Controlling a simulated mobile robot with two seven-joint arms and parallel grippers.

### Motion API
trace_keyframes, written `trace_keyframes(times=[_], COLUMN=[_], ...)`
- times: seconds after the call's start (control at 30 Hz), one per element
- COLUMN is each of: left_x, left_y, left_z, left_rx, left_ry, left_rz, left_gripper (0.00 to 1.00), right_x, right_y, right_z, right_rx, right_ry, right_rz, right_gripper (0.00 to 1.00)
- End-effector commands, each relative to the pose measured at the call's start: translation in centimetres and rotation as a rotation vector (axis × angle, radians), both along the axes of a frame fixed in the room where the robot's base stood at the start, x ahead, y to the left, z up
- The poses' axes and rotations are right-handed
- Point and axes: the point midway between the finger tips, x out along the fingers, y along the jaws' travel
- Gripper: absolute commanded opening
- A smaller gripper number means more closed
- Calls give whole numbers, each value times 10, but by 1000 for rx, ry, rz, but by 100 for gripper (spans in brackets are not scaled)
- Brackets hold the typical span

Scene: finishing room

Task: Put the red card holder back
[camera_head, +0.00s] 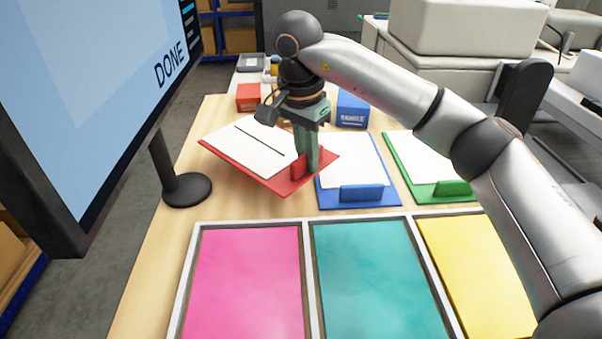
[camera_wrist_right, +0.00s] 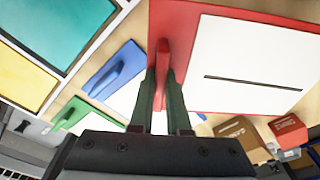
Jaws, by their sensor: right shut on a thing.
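The red card holder (camera_head: 226,152) is a flat red board with a white card bearing a dark line and a raised red grip tab (camera_head: 299,168). My right gripper (camera_head: 312,165) is shut on that tab. The board sits turned at an angle, its right corner overlapping the blue holder's edge; I cannot tell how far it is above the table. In the right wrist view the red holder (camera_wrist_right: 180,85) fills the upper right, with its tab between my right gripper's fingers (camera_wrist_right: 164,85). My left gripper is not in view.
A blue card holder (camera_head: 361,193) and a green one (camera_head: 453,188) lie to the right. A tray (camera_head: 307,240) with pink, teal and yellow panels is in front. A monitor (camera_head: 100,90) reading DONE stands left. Red (camera_head: 248,96) and blue (camera_head: 352,109) boxes stand behind.

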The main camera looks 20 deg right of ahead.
Motion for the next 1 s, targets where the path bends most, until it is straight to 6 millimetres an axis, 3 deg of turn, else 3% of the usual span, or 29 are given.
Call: trace_keyframes(times=[0.17,0.43,0.77,0.8,1.0], left_x=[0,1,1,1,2], left_y=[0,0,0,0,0], left_z=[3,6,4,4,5], left_rx=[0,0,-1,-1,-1], left_ry=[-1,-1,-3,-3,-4], left_rz=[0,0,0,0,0], left_gripper=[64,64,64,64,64], right_x=[4,6,6,6,6], right_y=[6,9,9,9,9], right_z=[-7,-42,-45,-46,-45], right_rx=[1,-1,-1,-2,-1], right_ry=[-3,-3,-5,-3,-3], right_rz=[0,-1,-1,-1,-1], right_gripper=[0,0,0,17,39])
